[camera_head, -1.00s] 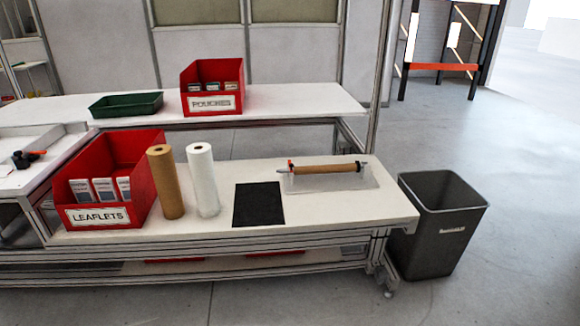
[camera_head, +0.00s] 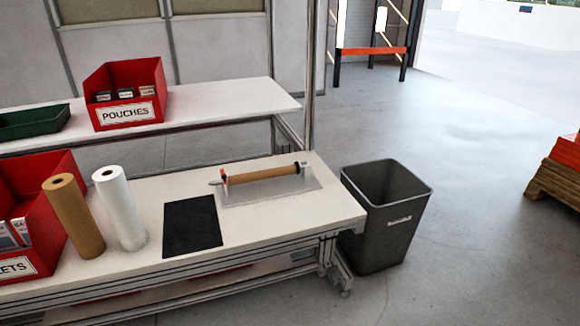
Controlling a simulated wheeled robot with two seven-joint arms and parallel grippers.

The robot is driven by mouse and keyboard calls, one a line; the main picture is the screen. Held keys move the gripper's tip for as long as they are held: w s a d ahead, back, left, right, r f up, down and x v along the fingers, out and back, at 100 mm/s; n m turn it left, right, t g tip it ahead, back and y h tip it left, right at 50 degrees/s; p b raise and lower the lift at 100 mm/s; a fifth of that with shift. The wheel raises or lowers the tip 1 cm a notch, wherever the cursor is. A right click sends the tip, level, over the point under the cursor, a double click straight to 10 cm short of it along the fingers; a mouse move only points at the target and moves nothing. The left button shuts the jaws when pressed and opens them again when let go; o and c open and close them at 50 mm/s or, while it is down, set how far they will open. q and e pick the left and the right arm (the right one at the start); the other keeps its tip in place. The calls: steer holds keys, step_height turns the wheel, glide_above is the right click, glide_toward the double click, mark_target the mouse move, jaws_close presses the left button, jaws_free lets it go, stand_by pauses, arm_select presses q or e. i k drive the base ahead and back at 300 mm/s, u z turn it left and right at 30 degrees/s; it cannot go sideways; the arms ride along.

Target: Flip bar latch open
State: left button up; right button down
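A roll holder with a clear or pale base plate (camera_head: 306,185) lies on the right part of the white worktable (camera_head: 333,205). A brown roll or bar (camera_head: 262,174) runs across it from left to right. A small red-orange piece (camera_head: 224,175), possibly the latch, sits at its left end, with a thin grey tip sticking out further left. A white bracket stands at the right end. The latch is too small to tell whether it is open or shut. Neither of my grippers is in view.
A black mat (camera_head: 192,226) lies left of the holder. Brown (camera_head: 74,215) and white (camera_head: 120,208) upright rolls stand beside the red leaflets bin (camera_head: 40,180). A red pouches bin (camera_head: 125,93) sits on the upper shelf. A grey waste bin (camera_head: 386,215) stands right of the table.

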mark_target(224, 176)
steer(key=z, duration=0.25)
steer(key=i, duration=0.9)
steer(key=u, duration=0.8)
steer(key=i, duration=0.7)
steer(key=u, duration=0.7)
